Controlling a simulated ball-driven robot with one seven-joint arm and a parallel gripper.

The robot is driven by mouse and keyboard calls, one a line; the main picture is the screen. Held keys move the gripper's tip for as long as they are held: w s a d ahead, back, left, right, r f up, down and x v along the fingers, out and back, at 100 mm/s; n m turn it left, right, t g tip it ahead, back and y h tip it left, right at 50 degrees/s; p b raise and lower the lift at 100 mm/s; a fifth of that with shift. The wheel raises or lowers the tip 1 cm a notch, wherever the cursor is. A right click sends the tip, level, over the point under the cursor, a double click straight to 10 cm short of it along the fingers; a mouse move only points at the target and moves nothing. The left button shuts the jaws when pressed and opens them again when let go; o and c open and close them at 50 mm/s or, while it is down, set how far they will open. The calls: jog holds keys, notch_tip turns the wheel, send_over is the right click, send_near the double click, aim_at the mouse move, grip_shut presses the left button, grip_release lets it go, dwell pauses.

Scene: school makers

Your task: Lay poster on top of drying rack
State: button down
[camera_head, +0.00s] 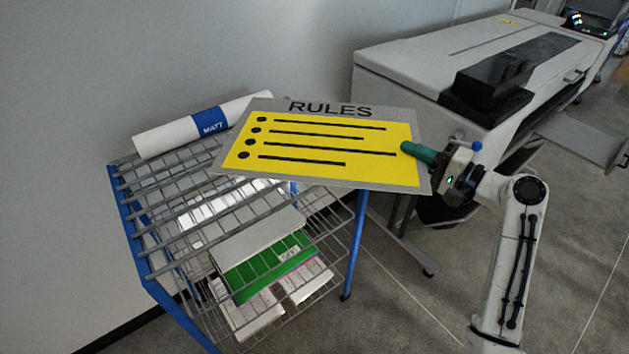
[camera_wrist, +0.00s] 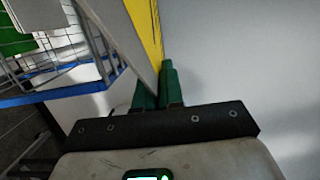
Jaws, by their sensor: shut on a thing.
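The poster (camera_head: 325,145) is a flat yellow sheet with a grey border, the word RULES and several black lines. My gripper (camera_head: 408,149) is shut on its right edge. In the wrist view, my gripper's green fingers (camera_wrist: 158,88) pinch the poster's yellow edge (camera_wrist: 146,28). The drying rack (camera_head: 165,228) has a blue frame and grey wire shelves. The poster's left part overlaps the rack's top right side in the head view. I cannot tell whether it touches the rack. The rack's blue frame also shows in the wrist view (camera_wrist: 60,88).
A white roll labelled MATT (camera_head: 175,132) lies along the back of the rack's top. Papers and a green sheet (camera_head: 268,268) lie on lower shelves. A large grey printer (camera_head: 420,70) stands behind at the right. The floor (camera_head: 390,315) right of the rack is clear.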

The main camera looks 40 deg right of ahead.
jog(key=w+a+f, duration=0.1)
jog(key=a, duration=0.1)
jog(key=w+a+f+p, duration=0.1)
jog(key=w+a, duration=0.1)
jog(key=a, duration=0.1)
jog(key=w+a+f+p, duration=0.1)
jog(key=w+a, duration=0.1)
jog(key=shift+a+f, duration=0.35)
jog(key=shift+f, duration=0.05)
jog(key=w+a+f, duration=0.2)
jog(key=a+f, duration=0.1)
jog(key=f, duration=0.6)
jog(key=shift+w+a+p, duration=0.25)
jog(key=shift+w+p, duration=0.05)
jog(key=shift+p, duration=0.1)
jog(key=shift+f, duration=0.2)
jog(key=c, duration=1.3)
grip_release()
jog(key=shift+r, duration=0.1)
jog(key=shift+o, duration=0.2)
